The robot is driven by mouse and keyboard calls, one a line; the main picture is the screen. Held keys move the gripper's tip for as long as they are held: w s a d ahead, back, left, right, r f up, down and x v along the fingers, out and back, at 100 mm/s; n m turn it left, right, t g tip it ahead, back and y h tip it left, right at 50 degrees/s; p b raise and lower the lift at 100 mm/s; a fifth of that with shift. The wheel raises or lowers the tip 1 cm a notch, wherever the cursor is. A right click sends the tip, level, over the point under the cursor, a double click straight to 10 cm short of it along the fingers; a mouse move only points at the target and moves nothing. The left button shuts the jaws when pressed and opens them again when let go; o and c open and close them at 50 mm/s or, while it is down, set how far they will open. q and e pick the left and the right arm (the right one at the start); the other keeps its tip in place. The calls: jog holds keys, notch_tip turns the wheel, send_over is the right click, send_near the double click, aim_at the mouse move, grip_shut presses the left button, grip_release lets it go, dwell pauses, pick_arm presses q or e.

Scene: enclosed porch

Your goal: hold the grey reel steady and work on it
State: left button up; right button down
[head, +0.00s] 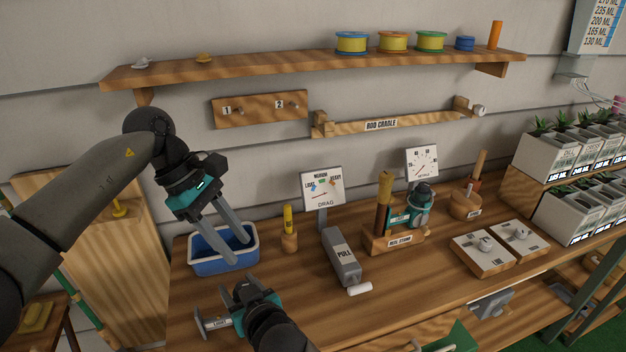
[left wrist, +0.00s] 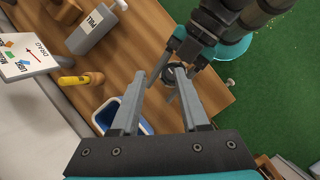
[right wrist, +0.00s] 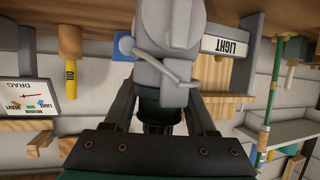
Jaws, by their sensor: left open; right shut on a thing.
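The grey reel (right wrist: 172,68) shows in the right wrist view, with a curved arm and a dark body between my right gripper's fingers (right wrist: 158,108). My right gripper is shut on it above the front left of the bench. In the head view my right gripper (head: 243,284) hides most of it. My left gripper (head: 236,240) is open and empty, pointing down in front of the blue tub (head: 224,264). In the left wrist view, my left gripper's fingers (left wrist: 155,97) are apart, with a dark round part (left wrist: 176,72) beside my right gripper beyond their tips.
A LIGHT label (head: 212,322) is left of my right gripper. The grey PULL box (head: 343,258) and DRAG gauge (head: 323,190) stand to the right. The oil bottle (head: 288,219) is behind. The reel stand (head: 384,243) holds a teal reel (head: 405,217). Bare wood lies front right.

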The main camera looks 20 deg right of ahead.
pick_arm(q)
jog(key=s+d+r+n+t+h, duration=0.1)
jog(key=s+d+r+n+h, duration=0.15)
jog(key=d+h, duration=0.35)
jog(key=s+d+r+n+h, duration=0.1)
jog(key=d+r+n+h, duration=0.15)
jog(key=d+h, duration=0.4)
jog(key=shift+w+d+r+n+t+h, duration=0.2)
jog(key=shift+w+r+n+t+h, duration=0.25)
jog(key=shift+r+n+t, duration=0.75)
jog(key=shift+w+d+r+n+t+h, duration=0.2)
jog(key=shift+r+n+t+h, duration=0.35)
jog(key=shift+n, duration=1.2)
jog(key=shift+w+d+r+n+t+h, duration=0.15)
jog(key=shift+w+r+n+t+h, duration=0.4)
jog(key=shift+n+t, duration=0.7)
jog(key=shift+s+r, duration=0.1)
jog(key=shift+s, duration=0.15)
